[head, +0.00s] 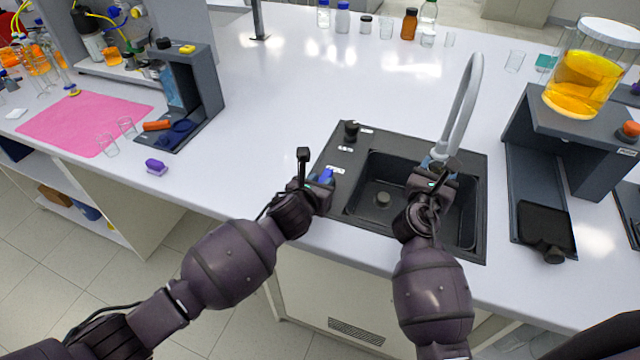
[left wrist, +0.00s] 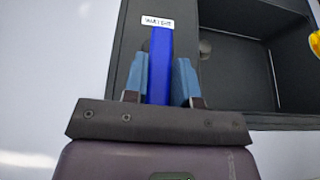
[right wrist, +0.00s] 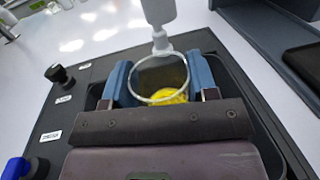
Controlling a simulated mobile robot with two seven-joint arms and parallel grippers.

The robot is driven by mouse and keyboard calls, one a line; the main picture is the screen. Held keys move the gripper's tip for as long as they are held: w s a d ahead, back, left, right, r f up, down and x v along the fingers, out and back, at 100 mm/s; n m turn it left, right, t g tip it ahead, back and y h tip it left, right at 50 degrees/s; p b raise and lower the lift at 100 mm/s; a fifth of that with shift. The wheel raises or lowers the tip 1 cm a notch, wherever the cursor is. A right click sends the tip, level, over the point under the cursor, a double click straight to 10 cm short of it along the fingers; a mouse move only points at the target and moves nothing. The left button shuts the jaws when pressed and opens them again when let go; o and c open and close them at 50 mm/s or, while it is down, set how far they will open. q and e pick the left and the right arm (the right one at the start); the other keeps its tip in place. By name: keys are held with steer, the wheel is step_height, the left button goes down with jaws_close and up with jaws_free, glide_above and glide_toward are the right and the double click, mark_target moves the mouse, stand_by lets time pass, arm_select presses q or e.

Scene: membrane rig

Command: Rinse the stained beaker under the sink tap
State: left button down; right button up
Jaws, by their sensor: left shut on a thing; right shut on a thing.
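The stained beaker (right wrist: 160,72) is a clear glass with a round rim and yellow stain inside, seen in the right wrist view. My right gripper (head: 438,168) is shut on it over the sink basin (head: 372,205). The grey sink tap (head: 468,100) ends just above the beaker's mouth; its nozzle (right wrist: 160,42) shows there. I cannot make out a water stream. My left gripper (head: 318,184) is shut on a blue handle (left wrist: 160,68) at the sink's left rim, beside a small label. A yellow bit (left wrist: 316,42) shows at the left wrist view's right edge.
A black knob (head: 351,130) stands on the sink's back left corner. A grey stand (head: 570,125) with a jar of orange liquid (head: 582,80) is right of the sink. A pink mat (head: 75,122) lies far left.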

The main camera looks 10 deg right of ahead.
arm_select(q)
steer(key=shift+w+a+m+g+h, duration=0.25)
steer(key=shift+m+g+h, duration=0.3)
steer(key=shift+m+h, duration=0.15)
steer(key=shift+w+a+m+g+h, duration=0.1)
steer(key=shift+a+m+g+h, duration=0.1)
steer(key=shift+m+g+h, duration=0.45)
steer(key=c, duration=0.9)
jaws_free()
steer(key=shift+a, duration=0.1)
steer(key=shift+v, duration=5.95)
steer(key=shift+s, duration=0.1)
